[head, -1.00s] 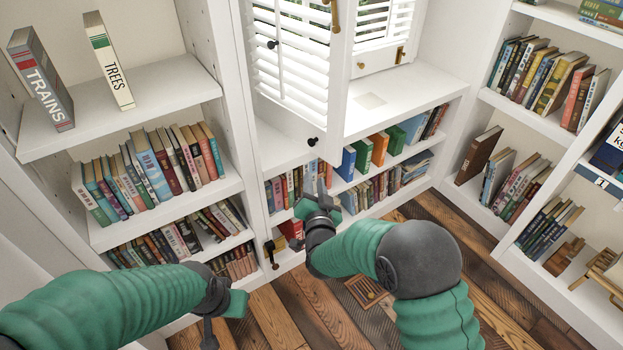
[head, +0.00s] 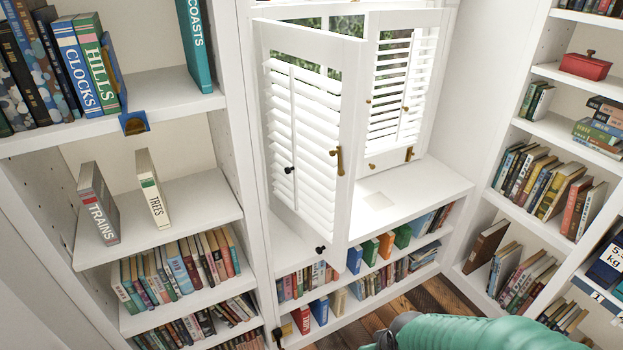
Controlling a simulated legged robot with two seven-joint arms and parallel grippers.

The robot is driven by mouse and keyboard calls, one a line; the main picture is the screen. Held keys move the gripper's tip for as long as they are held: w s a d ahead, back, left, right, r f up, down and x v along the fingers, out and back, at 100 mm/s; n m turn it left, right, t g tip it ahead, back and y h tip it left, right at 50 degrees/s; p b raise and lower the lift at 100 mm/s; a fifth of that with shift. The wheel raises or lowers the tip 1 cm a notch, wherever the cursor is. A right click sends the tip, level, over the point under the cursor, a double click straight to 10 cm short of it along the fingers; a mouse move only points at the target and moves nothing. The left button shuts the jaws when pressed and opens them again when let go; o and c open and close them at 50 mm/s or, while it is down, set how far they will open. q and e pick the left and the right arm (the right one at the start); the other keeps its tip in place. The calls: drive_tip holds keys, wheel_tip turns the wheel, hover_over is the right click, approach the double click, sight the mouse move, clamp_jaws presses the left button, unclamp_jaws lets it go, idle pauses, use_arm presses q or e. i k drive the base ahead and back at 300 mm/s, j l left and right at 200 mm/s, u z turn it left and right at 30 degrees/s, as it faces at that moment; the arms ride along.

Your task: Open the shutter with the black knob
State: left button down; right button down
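The left white louvred shutter (head: 345,120) stands partly swung out, its free right edge toward me. A small black knob (head: 320,250) sits low on its bottom rail. Another small black knob (head: 289,169) sits higher, by the louvres' upright rod. A brass latch (head: 338,158) is on its right edge. My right arm comes in at the bottom right, and my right gripper (head: 372,345) is only just in view at the bottom edge, well below the knob and apart from it. Its fingers are cut off.
The right shutter (head: 408,90) has brass fittings and stands behind the left one. Bookshelves stand on both sides. A blue bookend (head: 134,122) juts slightly over a left shelf edge. A red box (head: 585,66) sits at right.

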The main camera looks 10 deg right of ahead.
sight(322, 220)
drive_tip(key=i+l+u, duration=0.1)
drive_tip(key=l+u, duration=0.25)
drive_tip(key=l, duration=0.2)
drive_tip(key=l+u, duration=0.4)
drive_tip(key=l, duration=0.2)
drive_tip(key=l+u, duration=0.2)
drive_tip(key=l, duration=0.45)
drive_tip(key=l+u, duration=0.25)
drive_tip(key=l, duration=0.4)
drive_tip(key=k+l+u, duration=0.2)
drive_tip(key=l, duration=0.4)
